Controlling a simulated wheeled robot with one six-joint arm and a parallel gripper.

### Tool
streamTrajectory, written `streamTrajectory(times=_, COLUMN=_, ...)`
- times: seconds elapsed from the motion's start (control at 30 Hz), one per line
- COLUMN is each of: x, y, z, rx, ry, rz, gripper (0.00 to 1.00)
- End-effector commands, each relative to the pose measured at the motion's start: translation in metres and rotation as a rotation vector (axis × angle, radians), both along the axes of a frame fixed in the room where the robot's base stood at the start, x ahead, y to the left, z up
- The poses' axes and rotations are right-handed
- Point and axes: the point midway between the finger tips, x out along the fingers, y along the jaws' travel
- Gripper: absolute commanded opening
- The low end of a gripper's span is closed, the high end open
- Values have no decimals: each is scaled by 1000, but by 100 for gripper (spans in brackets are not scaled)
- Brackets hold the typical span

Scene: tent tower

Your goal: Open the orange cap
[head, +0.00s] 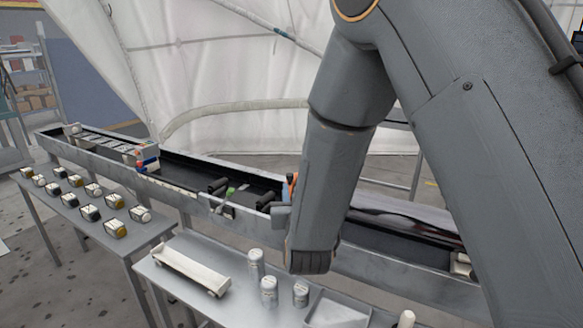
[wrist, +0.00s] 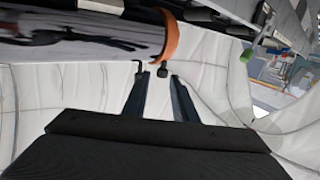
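The orange cap (wrist: 168,38) shows in the wrist view as a curved orange band at the right end of a shiny grey-and-white cylinder (wrist: 80,48). In the head view only a small orange piece (head: 291,180) shows beside my arm, which hides the rest. My gripper (wrist: 157,82) has its two dark fingers apart, with no object visibly held between them. In the wrist picture the fingertips lie just below the orange band. Small dark knobs (wrist: 162,70) show near the tips. I cannot tell whether anything touches.
A long grey trough (head: 185,190) crosses the head view. A front table (head: 180,290) holds a white tray (head: 190,265) and several silver cans (head: 269,290). The left table (head: 75,215) carries several small blocks. White tent fabric (head: 230,60) hangs behind.

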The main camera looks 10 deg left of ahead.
Motion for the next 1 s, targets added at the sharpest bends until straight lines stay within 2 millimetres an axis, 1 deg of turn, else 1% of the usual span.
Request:
streamTrajectory(times=0.03, x=-2, y=4, z=3, rx=3, ry=-21, rz=2, gripper=25)
streamTrajectory(times=0.1, x=-1, y=6, z=7, rx=7, ry=-44, rz=0, gripper=25)
streamTrajectory(times=0.23, x=8, y=8, z=9, rx=9, ry=-55, rz=-5, gripper=25)
streamTrajectory(times=0.5, x=48, y=16, z=9, rx=9, ry=-55, rz=-7, gripper=25)
streamTrajectory(times=0.7, x=69, y=22, z=9, rx=10, ry=-53, rz=-5, gripper=25)
streamTrajectory(times=0.83, x=74, y=24, z=9, rx=10, ry=-54, rz=-4, gripper=25)
streamTrajectory(times=1.0, x=74, y=26, z=8, rx=10, ry=-53, rz=-2, gripper=25)
